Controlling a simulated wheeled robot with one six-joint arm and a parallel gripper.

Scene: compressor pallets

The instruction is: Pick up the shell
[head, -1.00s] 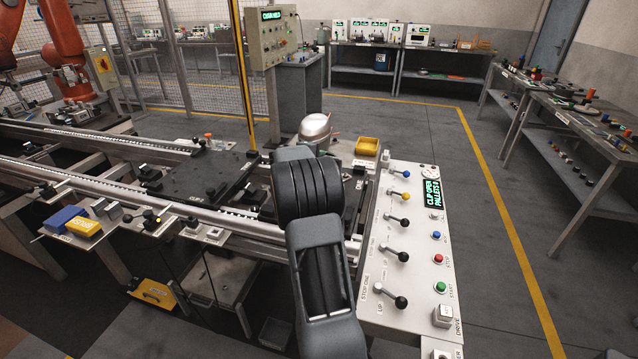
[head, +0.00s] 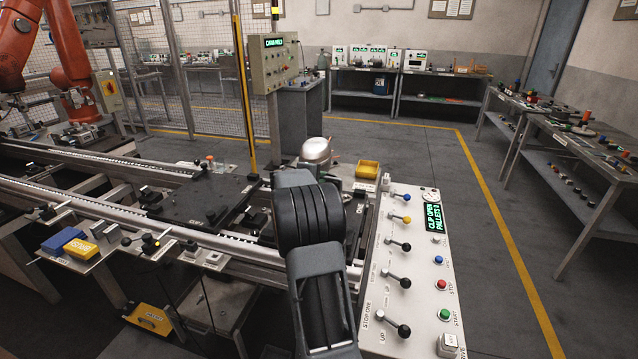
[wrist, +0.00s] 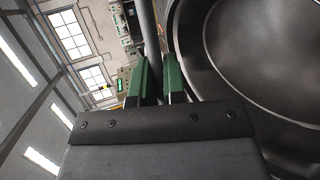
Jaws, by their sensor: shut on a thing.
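The shell (head: 316,150) is a shiny silver dome in the head view, just beyond the end of my arm. In the wrist view a large dark, round, hollow shell (wrist: 265,50) fills the right side, with its rim close to the fingers. A grey tube-like part stands up between and behind the fingertips. In the head view my own arm hides the fingers and the lower part of the shell.
A control panel (head: 407,300) with levers and buttons is close on my arm's right. A black pallet (head: 200,197) lies on the conveyor at left. A pillar-mounted box (head: 272,60) stands behind. Open floor lies at right.

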